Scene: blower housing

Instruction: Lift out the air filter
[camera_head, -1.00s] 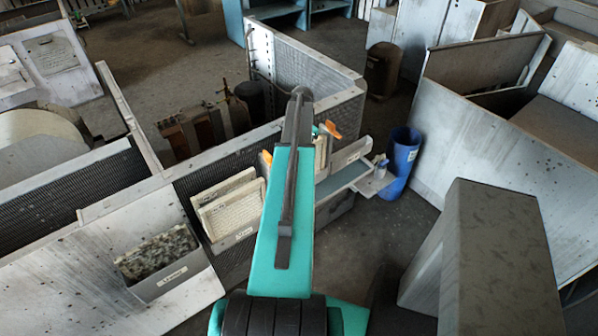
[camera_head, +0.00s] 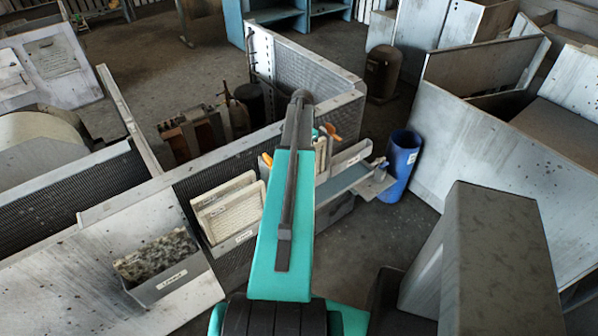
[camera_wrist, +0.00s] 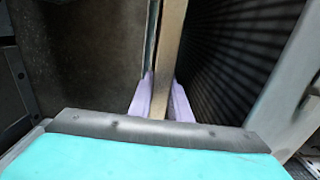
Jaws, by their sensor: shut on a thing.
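In the wrist view my gripper (camera_wrist: 162,84) has its two lilac fingers on either side of a thin tan upright edge. I take this to be the air filter's frame (camera_wrist: 168,40), and the gripper is shut on it. Most of the filter is hidden below and beyond the fingers. A thin metal strip runs along its left side, and dark ribbed mesh lies to the right. In the head view my teal arm hides the gripper and most of what it holds.
Pale pleated filters (camera_head: 232,212) stand in a labelled rack left of my arm. A labelled bin (camera_head: 172,284) with mottled grey contents hangs further left. A blue barrel (camera_head: 400,165) stands to the right, near a small shelf (camera_head: 374,186). Mesh-faced housing walls (camera_head: 305,72) surround the far side.

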